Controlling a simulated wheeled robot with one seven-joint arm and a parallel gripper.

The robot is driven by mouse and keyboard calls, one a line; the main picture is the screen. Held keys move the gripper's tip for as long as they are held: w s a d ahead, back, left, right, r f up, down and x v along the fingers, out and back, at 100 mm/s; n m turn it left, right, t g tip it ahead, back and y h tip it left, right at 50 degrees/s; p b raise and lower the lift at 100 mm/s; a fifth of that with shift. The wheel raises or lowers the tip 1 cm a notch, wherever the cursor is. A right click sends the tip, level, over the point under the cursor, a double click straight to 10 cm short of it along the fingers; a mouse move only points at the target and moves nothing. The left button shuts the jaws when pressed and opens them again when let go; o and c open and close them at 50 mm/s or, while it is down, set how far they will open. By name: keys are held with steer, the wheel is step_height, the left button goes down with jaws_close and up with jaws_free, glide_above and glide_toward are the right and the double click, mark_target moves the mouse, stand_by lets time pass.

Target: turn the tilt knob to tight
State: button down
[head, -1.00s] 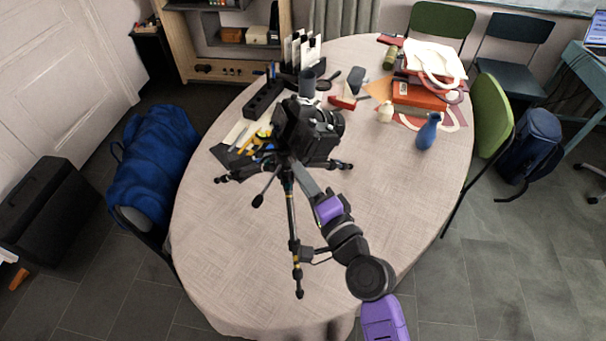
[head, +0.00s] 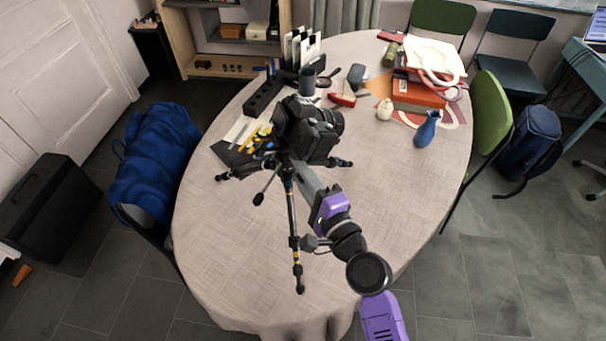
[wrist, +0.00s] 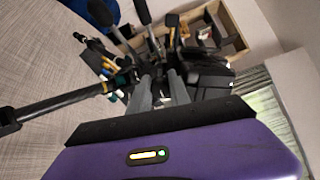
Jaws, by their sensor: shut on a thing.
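A black camera (head: 312,130) sits on the head of a tripod (head: 290,215) that stands on the table (head: 390,200). My gripper (head: 297,165) reaches in from the lower right, its fingertips at the tripod head just under the camera. In the wrist view, the two grey fingers of my gripper (wrist: 160,76) are close together against dark tripod-head parts. They are shut on what I take to be the tilt knob, which is mostly hidden between the fingertips. A handle with a dark grip (head: 259,198) sticks out to the lower left. No tight mark can be read.
A black organiser block (head: 264,98) and pens on a dark tray (head: 240,150) lie behind and left of the tripod. A blue vase (head: 427,130) and a red box (head: 416,96) stand at right. The table's front right is clear.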

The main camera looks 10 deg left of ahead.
steer(key=c, duration=1.2)
jaws_free()
steer(key=shift+n, duration=0.3)
